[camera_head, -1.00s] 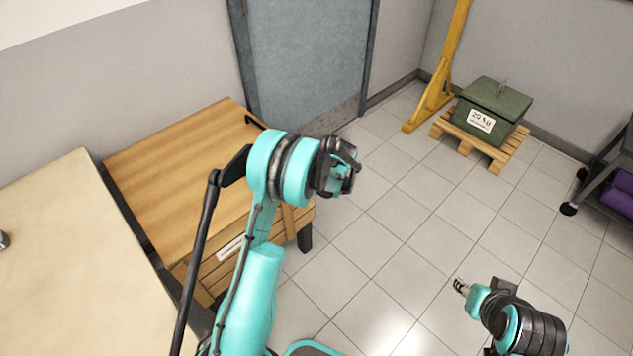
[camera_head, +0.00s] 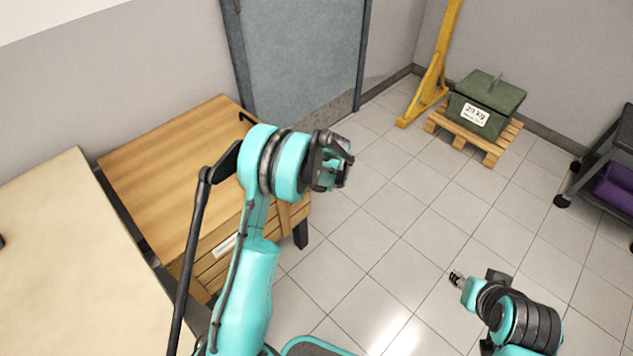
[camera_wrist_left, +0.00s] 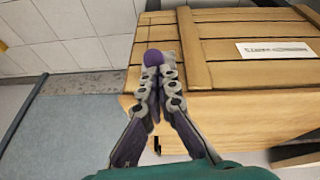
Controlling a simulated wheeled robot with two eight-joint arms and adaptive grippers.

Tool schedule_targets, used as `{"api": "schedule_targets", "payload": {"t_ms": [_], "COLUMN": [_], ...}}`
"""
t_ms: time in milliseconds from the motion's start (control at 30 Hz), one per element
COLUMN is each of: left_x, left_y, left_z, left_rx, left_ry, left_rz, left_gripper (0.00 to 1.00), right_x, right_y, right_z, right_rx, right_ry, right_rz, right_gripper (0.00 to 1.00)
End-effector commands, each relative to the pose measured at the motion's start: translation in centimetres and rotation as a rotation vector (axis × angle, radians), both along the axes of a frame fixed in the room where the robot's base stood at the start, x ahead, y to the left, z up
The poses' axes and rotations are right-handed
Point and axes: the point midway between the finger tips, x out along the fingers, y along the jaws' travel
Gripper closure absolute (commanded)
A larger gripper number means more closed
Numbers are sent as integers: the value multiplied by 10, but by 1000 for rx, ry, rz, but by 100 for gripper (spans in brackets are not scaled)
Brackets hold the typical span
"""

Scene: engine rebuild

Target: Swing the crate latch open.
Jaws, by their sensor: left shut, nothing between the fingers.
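The wooden crate (camera_head: 165,165) stands left of centre, with a pale plank top and a white label on its front. In the left wrist view its front planks (camera_wrist_left: 238,22) and top edge fill the right. My left gripper (camera_head: 336,164) is beside the crate's right end in the head view. In the wrist view its fingers (camera_wrist_left: 158,68) are together and empty, in front of the crate's corner. A purple rounded piece (camera_wrist_left: 153,57) shows at the fingertips; I cannot tell whether it belongs to the latch. My right gripper (camera_head: 457,277) is over the floor, far from the crate, too small to read.
A light table (camera_head: 60,260) is at left, close to the crate. A grey-blue door (camera_head: 305,55) stands behind. A green box (camera_head: 485,100) sits on a pallet (camera_head: 497,150) beside a yellow post (camera_head: 437,70). A dark cart (camera_head: 598,165) is at right. The tiled floor between is clear.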

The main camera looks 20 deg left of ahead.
Motion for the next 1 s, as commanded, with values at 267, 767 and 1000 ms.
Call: {"api": "schedule_targets", "payload": {"t_ms": [267,767,1000], "left_x": [-15,-36,-35], "left_y": [-23,-66,-66], "left_z": [48,74,74], "left_rx": [1,2,2], "left_ry": [-3,-4,-4], "left_rz": [-7,-3,-3], "left_gripper": [100,100,100], "right_x": [0,0,0], "right_y": [0,0,0], "right_z": [30,44,44], "right_rx": [0,0,0], "right_ry": [0,0,0], "right_rz": [0,0,0], "right_gripper": [60,60,60]}}
